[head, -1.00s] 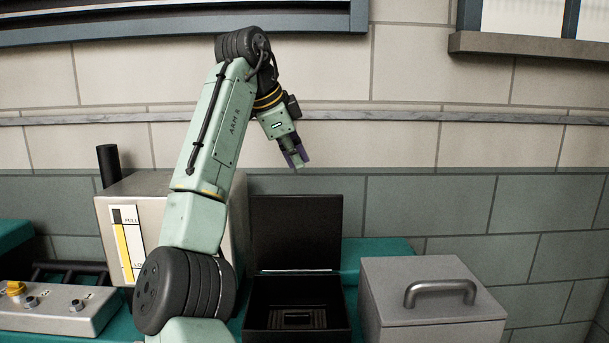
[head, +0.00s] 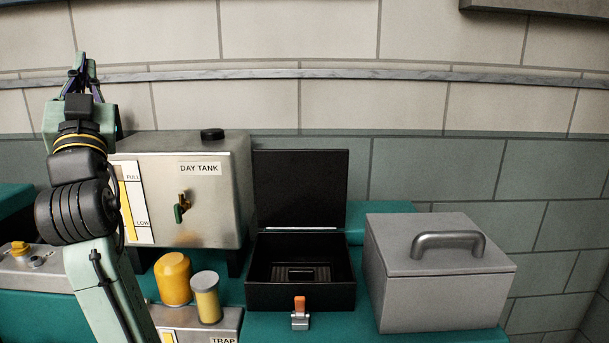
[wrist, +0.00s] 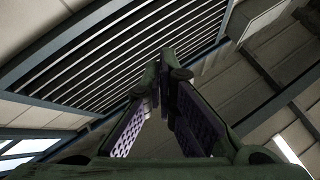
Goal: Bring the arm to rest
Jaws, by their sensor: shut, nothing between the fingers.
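My gripper (head: 81,66) is at the upper left of the head view, pointing up in front of the tiled wall. Its fingers come together at the tips and hold nothing. In the wrist view my gripper (wrist: 165,62) shows both fingers with purple pads, the tips close together, against the ceiling. My arm is folded up along the left side and hides part of the left end of the bench. The gripper is clear of everything on the bench.
A day tank (head: 214,219) with a green-handled tap stands right of my arm. Before it are yellow cylinders (head: 173,279) (head: 206,298). An open black box (head: 300,297) with an orange-tabbed latch (head: 299,312) and a grey handled box (head: 440,297) stand rightward. A control panel (head: 38,271) is at left.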

